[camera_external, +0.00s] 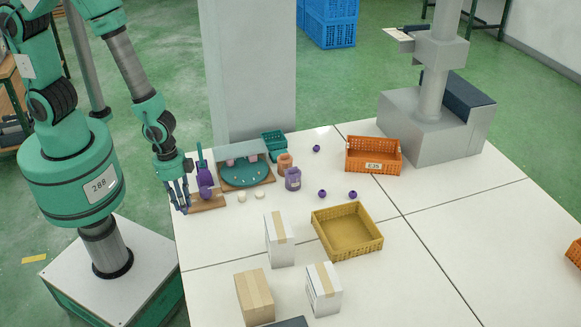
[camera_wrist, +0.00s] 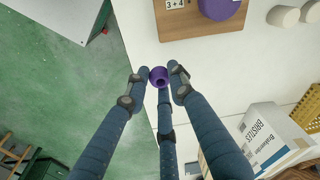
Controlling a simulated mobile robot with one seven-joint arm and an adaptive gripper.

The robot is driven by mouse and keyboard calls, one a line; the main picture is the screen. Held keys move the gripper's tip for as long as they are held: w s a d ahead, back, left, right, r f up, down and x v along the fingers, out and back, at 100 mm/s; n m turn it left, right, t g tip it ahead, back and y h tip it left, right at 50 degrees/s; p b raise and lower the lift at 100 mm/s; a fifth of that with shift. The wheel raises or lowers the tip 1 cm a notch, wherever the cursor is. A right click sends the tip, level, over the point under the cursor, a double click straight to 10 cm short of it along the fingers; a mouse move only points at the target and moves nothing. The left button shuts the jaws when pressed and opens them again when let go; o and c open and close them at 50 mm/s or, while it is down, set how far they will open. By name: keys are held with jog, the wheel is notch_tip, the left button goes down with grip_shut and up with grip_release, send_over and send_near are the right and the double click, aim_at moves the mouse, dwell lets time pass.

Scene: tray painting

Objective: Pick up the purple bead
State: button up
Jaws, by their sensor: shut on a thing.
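My three-fingered gripper (camera_external: 183,208) is at the left edge of the white table, in front of a wooden board with a purple object on it. In the wrist view my gripper (camera_wrist: 159,84) is shut on a purple bead (camera_wrist: 158,74) with a hole in it, held between the fingertips. This bead is hidden or too small to make out in the external view. Other purple beads lie on the table: one at the back (camera_external: 316,148), one in the middle (camera_external: 322,194) and one to its right (camera_external: 353,195).
The wooden board (camera_wrist: 200,30) is close by, with a "3+4" label. A teal round tray (camera_external: 245,176), a purple jar (camera_external: 293,180) and an orange cup stand behind. White cartons (camera_external: 279,245), a yellow crate (camera_external: 376,246) and an orange crate (camera_external: 372,157) stand to the right.

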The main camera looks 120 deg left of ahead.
jog(key=shift+s+d+r, duration=0.1)
jog(key=shift+s, duration=0.8)
notch_tip(320, 180, up, 11)
jog(key=w+a+r+p, duration=0.1)
jog(key=w+a, duration=0.3)
jog(key=w, duration=0.7)
jog(key=w+a+r+n, duration=0.1)
jog(key=w+a, duration=0.2)
jog(key=w, duration=0.8)
jog(key=w+a+r+p, duration=0.1)
jog(key=w+a, duration=0.3)
jog(key=w, duration=0.6)
jog(key=n+p, duration=0.1)
jog(key=p, duration=0.1)
send_over(342, 229)
notch_tip(342, 229, down, 7)
jog(key=shift+a+f, duration=0.1)
jog(key=shift+f, duration=0.6)
jog(key=shift+f+b, duration=0.4)
jog(key=shift+f, duration=2.7)
